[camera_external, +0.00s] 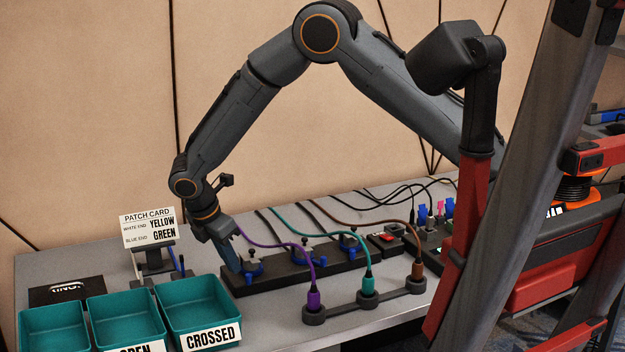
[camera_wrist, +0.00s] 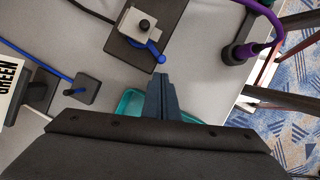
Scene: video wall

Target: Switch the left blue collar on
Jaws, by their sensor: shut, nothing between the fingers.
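A dark strip (camera_external: 290,277) on the table carries three blue collars in a row. The left blue collar (camera_external: 254,268) is at the strip's left end. In the wrist view a blue lever-like part (camera_wrist: 152,46) sits beside a black knob on a pale block, its end pointing toward my fingers. My gripper (camera_external: 236,268) points down just left of the left collar. In the wrist view my gripper (camera_wrist: 161,77) is shut and empty, its tips close to the blue part's end. I cannot tell whether they touch.
Teal trays (camera_external: 195,303) stand at the front left, one labelled CROSSED. A patch card (camera_external: 148,228) reads white end YELLOW, blue end GREEN. Purple, teal and brown plugs (camera_external: 313,300) with cables stand in front of the strip. Cables arch over the strip.

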